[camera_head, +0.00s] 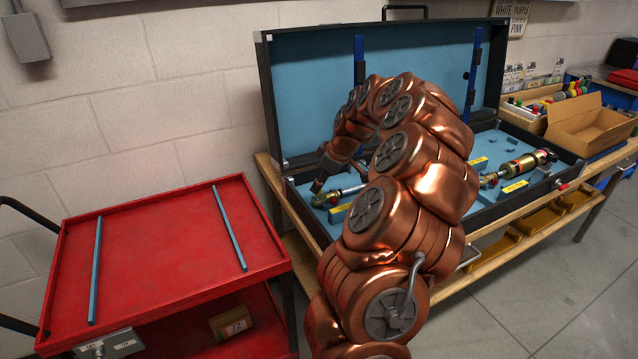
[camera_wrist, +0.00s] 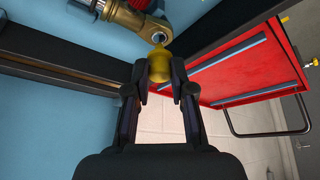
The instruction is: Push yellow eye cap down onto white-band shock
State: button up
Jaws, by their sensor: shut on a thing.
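My gripper (camera_wrist: 159,72) is shut on the yellow eye cap (camera_wrist: 159,62) in the wrist view. Just beyond the cap is the round metal end eye of a shock (camera_wrist: 158,34) with a brass-coloured body. The cap's tip appears close to the eye's edge; I cannot tell whether they touch. In the head view my gripper (camera_head: 318,186) is small and dark at the left end of the open case, beside a shock's silver shaft (camera_head: 347,191). My copper arm hides much of this shock, and I cannot make out its band colour clearly.
The open blue-lined case (camera_head: 300,110) stands on a wooden bench, with its black walls close to my gripper. Another shock (camera_head: 525,164) lies at the case's right. A red cart (camera_head: 160,255) with two blue strips stands at left. A cardboard box (camera_head: 585,130) is at right.

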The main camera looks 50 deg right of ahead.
jog(key=shift+w+f+b, duration=0.1)
jog(key=shift+f+b, duration=1.3)
jog(key=shift+b, duration=0.6)
dwell(1.3)
jog(key=o, duration=0.8)
jog(key=shift+r, duration=0.1)
jog(key=v, duration=1.2)
